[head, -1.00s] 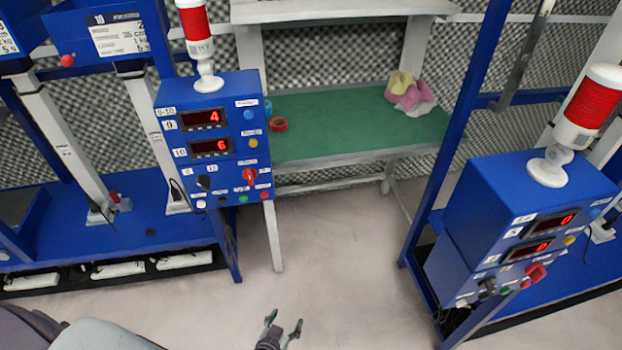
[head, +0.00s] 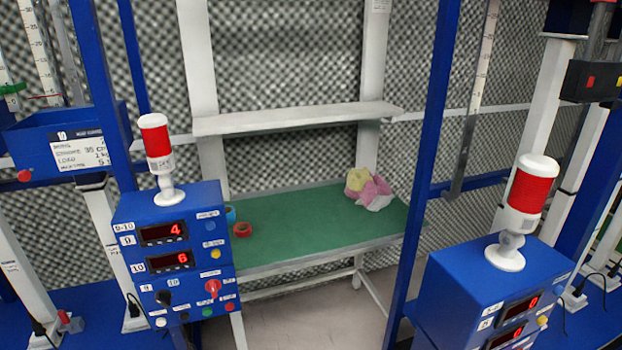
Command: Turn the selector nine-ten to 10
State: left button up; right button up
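The blue control box labelled 9-10 (head: 205,225) stands at the left in the head view. Its two red displays read 4 beside the 9 label and 6 beside the 10 label. The black selector knob (head: 163,298) sits low on its face, between small labels 9 and 10. Its exact pointing direction is too small to tell. A red switch (head: 213,288) is to its right, with a row of small buttons below. Neither of my grippers is in view.
A second blue box (head: 500,285) with a red-and-white lamp stands at the right. Between them is a green-topped table (head: 300,225) with tape rolls (head: 243,229) and crumpled cloths (head: 368,188). Blue posts (head: 425,150) rise beside the right box. Some floor (head: 310,320) is clear.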

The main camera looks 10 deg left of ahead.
aim_at(163, 297)
jog(key=j+u, duration=0.1)
jog(key=u, duration=0.25)
jog(key=j+u, duration=0.15)
jog(key=u, duration=0.2)
jog(key=j+u, duration=0.1)
jog(key=u, duration=0.25)
